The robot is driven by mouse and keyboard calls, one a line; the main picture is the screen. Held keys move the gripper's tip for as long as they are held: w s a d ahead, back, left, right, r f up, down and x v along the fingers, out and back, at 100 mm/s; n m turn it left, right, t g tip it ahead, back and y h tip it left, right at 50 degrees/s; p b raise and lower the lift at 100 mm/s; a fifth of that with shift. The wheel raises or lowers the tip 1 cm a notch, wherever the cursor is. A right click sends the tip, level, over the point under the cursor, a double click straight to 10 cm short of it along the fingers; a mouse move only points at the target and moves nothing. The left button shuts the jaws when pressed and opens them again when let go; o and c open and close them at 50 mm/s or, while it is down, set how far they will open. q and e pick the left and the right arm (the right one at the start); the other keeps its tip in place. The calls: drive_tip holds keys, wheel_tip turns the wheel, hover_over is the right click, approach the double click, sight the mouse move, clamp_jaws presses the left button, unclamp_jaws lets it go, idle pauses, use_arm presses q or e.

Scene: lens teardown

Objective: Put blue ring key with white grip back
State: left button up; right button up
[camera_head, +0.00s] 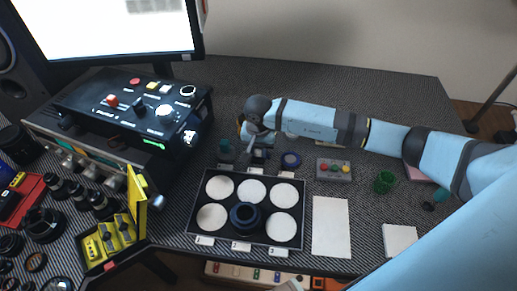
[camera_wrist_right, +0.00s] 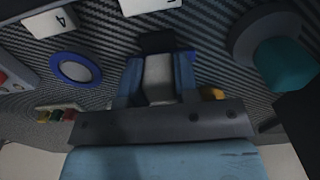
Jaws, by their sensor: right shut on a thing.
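My right gripper (camera_wrist_right: 158,80) is shut on a pale grey-white grip (camera_wrist_right: 159,76), likely the key's. A black block shows at the far end of the grip; whether it is part of the held piece I cannot tell. In the head view my right gripper (camera_head: 259,147) is over the back row of small tools, and its arm partly hides the held piece. A blue ring with a grey-white centre (camera_wrist_right: 76,68) lies on the mat beside the gripper; it also shows in the head view (camera_head: 291,160). My left gripper is not in view.
A teal-gripped piece on a dark disc (camera_wrist_right: 285,62) stands close on the other side of the gripper. A black tray (camera_head: 236,177) with white discs lies in front. A button box (camera_head: 334,170) and a green cup (camera_head: 384,181) are to the right.

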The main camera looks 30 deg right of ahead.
drive_tip(key=shift+f, duration=0.15)
drive_tip(key=o, duration=1)
drive_tip(key=shift+r+p, duration=0.35)
wheel_tip(320, 180, up, 13)
drive_tip(key=shift+f, duration=0.2)
drive_tip(key=shift+p, duration=0.3)
